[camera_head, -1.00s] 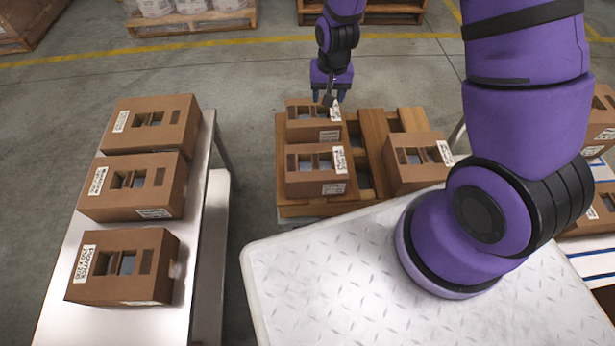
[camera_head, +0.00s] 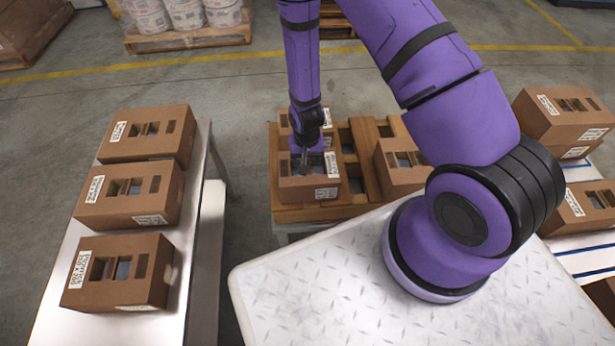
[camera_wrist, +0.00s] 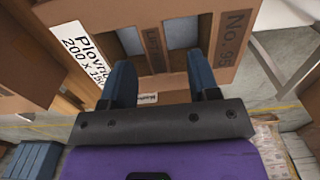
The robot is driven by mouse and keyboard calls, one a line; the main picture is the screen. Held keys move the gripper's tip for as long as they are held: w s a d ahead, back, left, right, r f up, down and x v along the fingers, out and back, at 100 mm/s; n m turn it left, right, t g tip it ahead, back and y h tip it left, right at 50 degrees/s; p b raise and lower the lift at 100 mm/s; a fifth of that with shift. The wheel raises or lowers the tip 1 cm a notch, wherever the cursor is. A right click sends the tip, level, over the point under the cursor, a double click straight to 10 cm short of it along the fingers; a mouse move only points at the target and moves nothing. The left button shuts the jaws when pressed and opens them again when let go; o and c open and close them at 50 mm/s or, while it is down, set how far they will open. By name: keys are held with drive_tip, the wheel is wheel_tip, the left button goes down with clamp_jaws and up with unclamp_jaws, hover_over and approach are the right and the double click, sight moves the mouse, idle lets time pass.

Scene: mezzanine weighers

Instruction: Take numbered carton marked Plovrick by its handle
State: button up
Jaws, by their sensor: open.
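The Plovrick carton (camera_wrist: 225,45) is brown cardboard with a white label (camera_wrist: 82,55) reading "Plov..." and "No. 95" printed on its top. In the wrist view its top has two openings with a narrow cardboard strip (camera_wrist: 153,42) between them, apparently the handle. In the head view my gripper is over the front-left carton (camera_head: 300,190) on the wooden pallet. My gripper (camera_wrist: 160,68) is open, its two dark blue fingers apart on either side of the strip's line. Nothing is between the fingers. Whether the fingertips enter the openings cannot be told.
Another carton (camera_head: 283,122) stands just behind, partly hidden by my arm. A third carton (camera_head: 400,178) sits right on the pallet (camera_head: 358,150). Three cartons stand on the left metal table (camera_head: 65,325). More cartons (camera_head: 562,120) are at right. Wrapped goods (camera_head: 185,15) stand at the back.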

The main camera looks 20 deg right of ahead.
drive_tip(key=shift+s+d+f, duration=0.1)
drive_tip(key=shift+f, duration=1.35)
drive_tip(key=shift+s+d+f, duration=0.1)
drive_tip(key=shift+f, duration=1.3)
drive_tip(key=shift+w, duration=0.1)
drive_tip(key=shift+c, duration=0.2)
clamp_jaws()
